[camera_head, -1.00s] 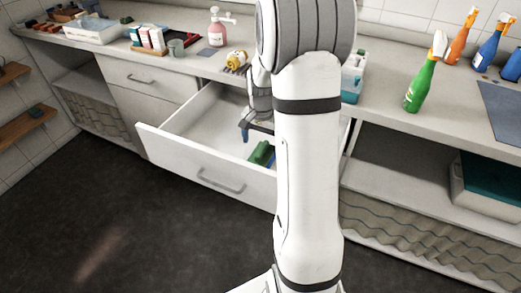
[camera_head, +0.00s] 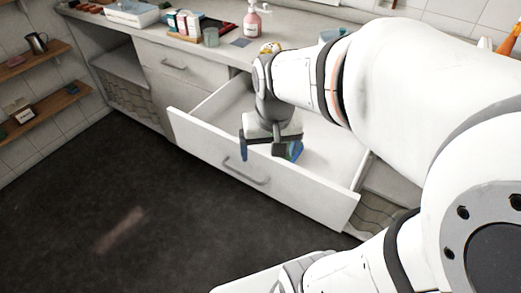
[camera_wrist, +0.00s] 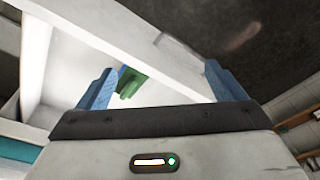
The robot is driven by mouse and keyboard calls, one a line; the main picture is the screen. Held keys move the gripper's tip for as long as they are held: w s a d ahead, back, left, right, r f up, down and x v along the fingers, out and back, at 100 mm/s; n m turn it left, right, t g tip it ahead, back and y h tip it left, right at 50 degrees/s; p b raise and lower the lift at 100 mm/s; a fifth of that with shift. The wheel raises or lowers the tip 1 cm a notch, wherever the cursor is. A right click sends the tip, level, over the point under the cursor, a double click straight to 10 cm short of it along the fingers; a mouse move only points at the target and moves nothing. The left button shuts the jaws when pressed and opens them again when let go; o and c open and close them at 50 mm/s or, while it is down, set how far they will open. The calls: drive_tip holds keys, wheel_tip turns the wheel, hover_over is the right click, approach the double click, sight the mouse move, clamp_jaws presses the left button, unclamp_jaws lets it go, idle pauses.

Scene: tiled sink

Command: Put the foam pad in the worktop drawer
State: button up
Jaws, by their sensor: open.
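The worktop drawer (camera_head: 225,145) is pulled open below the counter, and its front wall also crosses the wrist view (camera_wrist: 120,45) diagonally. A small green and blue thing, which looks like the foam pad (camera_wrist: 131,83), lies inside the drawer near its front wall. In the head view my gripper mostly hides it. My gripper (camera_head: 270,151) is over the drawer's front part, pointing down. In the wrist view its blue fingers (camera_wrist: 162,85) are wide apart with nothing held, and the pad shows beside the left finger.
The counter above holds a pink pump bottle (camera_head: 252,20), a grey cup (camera_head: 211,37), a white tray (camera_head: 132,13) and small boxes. Wall shelves (camera_head: 40,115) stand at the left. The dark floor (camera_head: 90,210) before the drawer is clear.

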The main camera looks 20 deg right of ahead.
drive_tip(key=s, duration=0.1)
drive_tip(key=s+a+n, duration=0.1)
drive_tip(key=s, duration=0.1)
drive_tip(key=s+a+n, duration=0.1)
drive_tip(key=shift+s+a+f+t, duration=0.15)
drive_tip(key=shift+s+t, duration=0.05)
drive_tip(key=shift+t, duration=0.1)
wheel_tip(320, 180, up, 9)
drive_tip(key=p, duration=0.8)
drive_tip(key=shift+s, duration=0.1)
drive_tip(key=shift+c, duration=0.6)
